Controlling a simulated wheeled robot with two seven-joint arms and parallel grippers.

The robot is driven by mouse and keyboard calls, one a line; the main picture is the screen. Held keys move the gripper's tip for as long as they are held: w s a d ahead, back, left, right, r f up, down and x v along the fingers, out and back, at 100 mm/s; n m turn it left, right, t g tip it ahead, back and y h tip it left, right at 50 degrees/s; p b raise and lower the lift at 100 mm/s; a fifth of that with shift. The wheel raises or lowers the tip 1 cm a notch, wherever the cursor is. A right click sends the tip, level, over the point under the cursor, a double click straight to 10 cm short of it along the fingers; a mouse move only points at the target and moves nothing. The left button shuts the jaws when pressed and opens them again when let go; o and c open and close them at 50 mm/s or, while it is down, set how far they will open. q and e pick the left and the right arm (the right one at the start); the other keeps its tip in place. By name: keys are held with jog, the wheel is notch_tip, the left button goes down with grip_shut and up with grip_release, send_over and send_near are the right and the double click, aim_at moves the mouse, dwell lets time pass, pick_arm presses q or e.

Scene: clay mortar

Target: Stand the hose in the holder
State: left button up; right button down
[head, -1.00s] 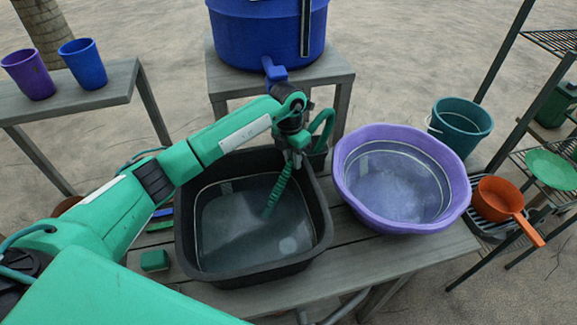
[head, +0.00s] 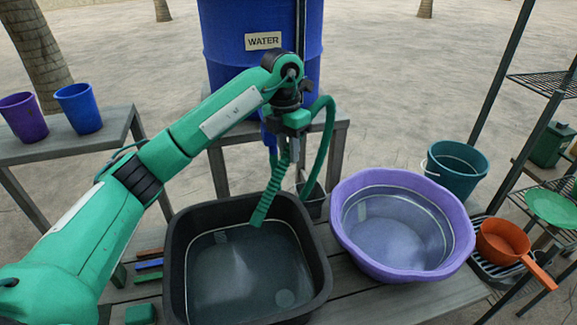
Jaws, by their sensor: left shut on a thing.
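My left gripper (head: 294,150) is raised behind the black basin and shut on the green hose (head: 270,193). The ribbed part of the hose hangs down from the gripper, slanting left, with its lower end over the basin's back edge. A smooth green part loops up right of the gripper and runs down behind the basin. A small dark container (head: 314,207), which looks like the holder, stands between the black basin and the purple basin. I cannot tell whether the smooth part passes into it or behind it. My right gripper is not in view.
The black basin (head: 178,262) and purple basin (head: 350,247) hold water on the grey table. A blue water barrel (head: 225,62) stands behind. Brushes and a green sponge (head: 140,314) lie left. A teal bucket (head: 457,172), an orange pan (head: 500,241) and a rack are right.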

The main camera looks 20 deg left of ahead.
pick_arm(q)
jog(key=w+d+r+p, duration=0.2)
jog(key=w+r+p, duration=0.3)
jog(key=r, duration=0.3)
jog(key=shift+w+d+r+p, duration=0.15)
jog(key=shift+w+d+p, duration=0.2)
jog(key=shift+w, duration=0.35)
jog(key=shift+a, duration=0.15)
